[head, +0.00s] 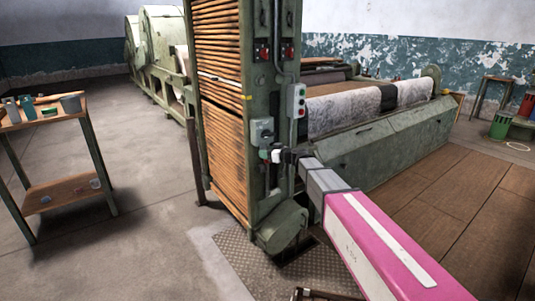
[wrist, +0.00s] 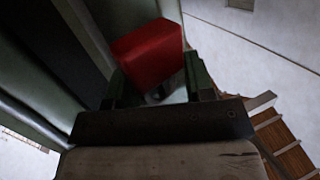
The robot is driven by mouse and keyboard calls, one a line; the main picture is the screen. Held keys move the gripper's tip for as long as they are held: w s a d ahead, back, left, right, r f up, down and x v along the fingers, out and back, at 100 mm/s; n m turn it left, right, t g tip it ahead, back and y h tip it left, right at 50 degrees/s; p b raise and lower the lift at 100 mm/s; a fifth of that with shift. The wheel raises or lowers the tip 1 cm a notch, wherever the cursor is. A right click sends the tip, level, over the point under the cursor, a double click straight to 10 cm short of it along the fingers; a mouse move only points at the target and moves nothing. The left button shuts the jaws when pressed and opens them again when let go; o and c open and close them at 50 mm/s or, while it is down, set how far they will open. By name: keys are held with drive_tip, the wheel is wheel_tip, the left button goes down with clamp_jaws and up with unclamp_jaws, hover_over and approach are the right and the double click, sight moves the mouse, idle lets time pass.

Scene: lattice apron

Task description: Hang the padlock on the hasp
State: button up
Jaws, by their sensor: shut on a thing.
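The padlock, a red block (wrist: 150,50), sits between the two dark green fingers of my gripper (wrist: 158,84) in the wrist view. My gripper is shut on it. A little grey metal shows just below the red body, but I cannot tell whether it is the shackle. In the head view my gripper (head: 270,155) is small, close in front of the green machine post, just below a grey-green switch box (head: 262,131). The padlock is too small to make out clearly there. I cannot single out the hasp in either view, nor tell whether the padlock touches anything.
The machine post (head: 280,100) carries a control box with buttons (head: 297,101). Slatted wooden lattice (head: 222,150) lies left of it. A rounded green housing (head: 282,228) is below my gripper. A wooden stand (head: 60,190) is at far left, with open floor between.

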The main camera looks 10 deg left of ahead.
drive_tip(key=shift+s+d, duration=0.25)
drive_tip(key=shift+s, duration=0.15)
drive_tip(key=shift+s+d, duration=0.9)
drive_tip(key=shift+d, duration=0.25)
drive_tip(key=shift+s+d, duration=0.9)
drive_tip(key=shift+d, duration=0.25)
drive_tip(key=shift+s+d+r+n+y, duration=0.25)
drive_tip(key=shift+r+n+y, duration=0.1)
drive_tip(key=shift+n+y, duration=0.45)
drive_tip(key=shift+w, duration=0.1)
